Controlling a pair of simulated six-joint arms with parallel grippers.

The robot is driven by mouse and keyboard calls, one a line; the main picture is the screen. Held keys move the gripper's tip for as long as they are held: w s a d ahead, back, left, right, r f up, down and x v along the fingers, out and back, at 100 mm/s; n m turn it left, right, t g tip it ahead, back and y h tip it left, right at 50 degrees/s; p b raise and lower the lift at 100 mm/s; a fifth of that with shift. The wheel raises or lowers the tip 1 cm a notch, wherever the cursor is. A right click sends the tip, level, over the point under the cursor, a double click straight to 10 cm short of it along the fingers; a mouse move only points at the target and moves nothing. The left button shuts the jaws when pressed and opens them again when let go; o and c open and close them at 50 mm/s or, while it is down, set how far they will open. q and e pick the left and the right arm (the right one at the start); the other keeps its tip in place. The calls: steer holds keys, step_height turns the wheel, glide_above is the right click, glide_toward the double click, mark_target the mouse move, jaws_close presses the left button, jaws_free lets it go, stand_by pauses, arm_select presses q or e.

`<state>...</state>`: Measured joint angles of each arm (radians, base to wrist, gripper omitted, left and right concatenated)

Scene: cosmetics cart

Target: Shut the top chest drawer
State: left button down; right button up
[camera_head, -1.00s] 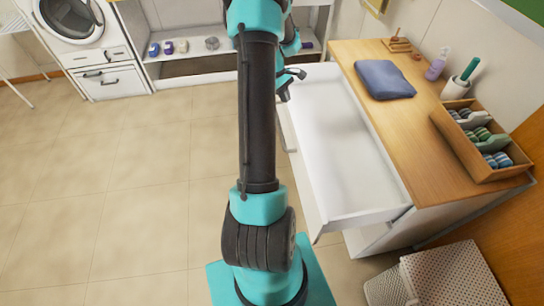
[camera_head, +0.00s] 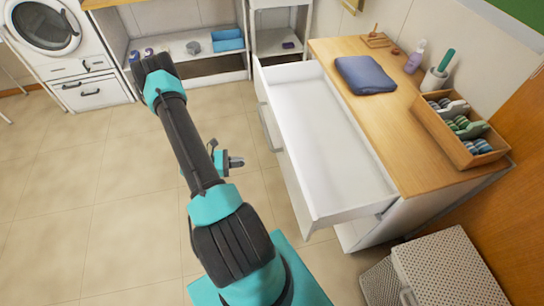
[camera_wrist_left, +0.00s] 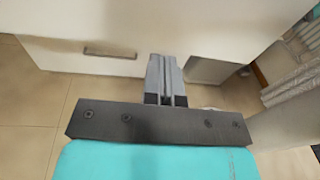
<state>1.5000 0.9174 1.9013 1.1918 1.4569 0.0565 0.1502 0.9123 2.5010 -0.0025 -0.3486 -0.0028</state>
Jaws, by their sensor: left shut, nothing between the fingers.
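The top chest drawer (camera_head: 325,150) is white, empty and pulled far out from the chest (camera_head: 375,225) toward the left in the head view. Its front panel (camera_head: 290,175) faces left and has a grey handle (camera_head: 268,127). My left gripper (camera_head: 236,162) is shut and empty, left of the drawer front and apart from it. In the left wrist view the closed fingers (camera_wrist_left: 166,75) point toward a white panel with a handle (camera_wrist_left: 110,52); I cannot tell which drawer's front this is. My right gripper is in neither view.
The wooden chest top (camera_head: 400,125) holds a folded blue cloth (camera_head: 365,75) and a wooden organizer box (camera_head: 460,130). A woven basket (camera_head: 450,270) stands at the lower right. Shelves (camera_head: 190,45) and a washing machine (camera_head: 45,25) are at the back.

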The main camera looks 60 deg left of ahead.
mark_target(282, 155)
arm_select(q)
steer(key=shift+w+d+f+t+y, duration=0.1)
steer(key=shift+d+f+t+y, duration=0.1)
steer(key=shift+t+y, duration=0.25)
steer(key=shift+w+d+f+t+y, duration=0.1)
steer(key=shift+f+t+y, duration=0.05)
steer(key=shift+t+y, duration=0.25)
steer(key=x, duration=1.3)
steer(key=shift+w+d+r, duration=0.1)
steer(key=shift+w+d, duration=0.05)
steer(key=shift+w, duration=0.2)
steer(key=shift+w, duration=0.15)
